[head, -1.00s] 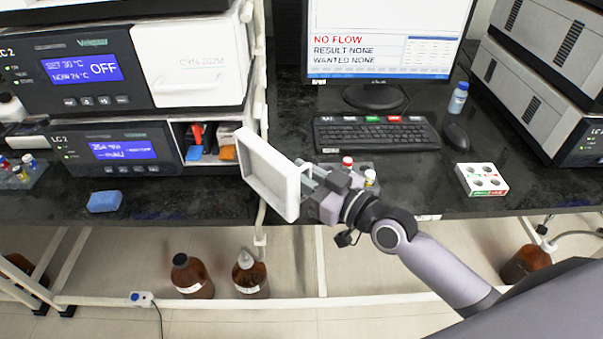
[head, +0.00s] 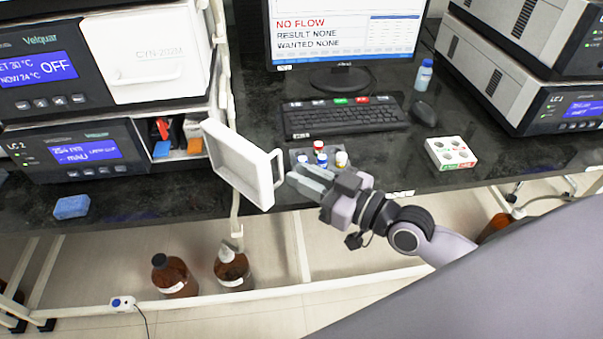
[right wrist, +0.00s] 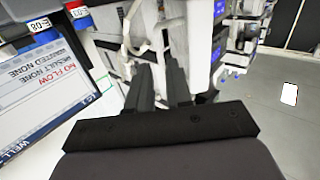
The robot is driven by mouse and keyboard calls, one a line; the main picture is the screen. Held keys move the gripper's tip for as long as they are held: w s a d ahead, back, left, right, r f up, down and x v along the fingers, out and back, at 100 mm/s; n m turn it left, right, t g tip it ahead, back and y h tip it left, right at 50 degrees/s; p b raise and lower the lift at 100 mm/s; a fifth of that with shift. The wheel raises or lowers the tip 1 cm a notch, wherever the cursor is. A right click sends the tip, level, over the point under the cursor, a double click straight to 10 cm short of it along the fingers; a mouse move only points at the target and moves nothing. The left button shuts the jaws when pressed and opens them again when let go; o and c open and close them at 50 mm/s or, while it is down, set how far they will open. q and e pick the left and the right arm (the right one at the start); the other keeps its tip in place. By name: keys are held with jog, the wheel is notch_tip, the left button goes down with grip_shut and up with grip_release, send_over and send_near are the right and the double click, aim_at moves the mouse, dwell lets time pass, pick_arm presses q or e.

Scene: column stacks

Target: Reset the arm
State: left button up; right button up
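My right gripper (head: 308,179) is in the middle of the head view, in front of the bench edge. Its two fingers point left toward the open white door (head: 240,165) and its handle (head: 279,166), with a small gap between fingertips and handle. In the right wrist view the two dark fingers (right wrist: 160,82) stand apart with nothing between them, so the gripper is open and empty. My right arm reaches in from the lower right. My left gripper is not in view.
A rack of small capped vials (head: 320,155) stands just behind the gripper. Brown bottles (head: 174,276) stand below. A blue sponge (head: 71,207) lies at left.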

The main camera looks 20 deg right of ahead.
dwell(0.3)
jog(key=s+d+f+m+g+h+p, duration=0.2)
jog(key=s+f+m+g+h+p, duration=0.2)
jog(key=s+f, duration=1)
jog(key=f+h+p, duration=0.1)
jog(key=h+p, duration=0.2)
jog(key=shift+d+f+g, duration=0.15)
jog(key=shift+g, duration=0.25)
jog(key=shift+w, duration=0.1)
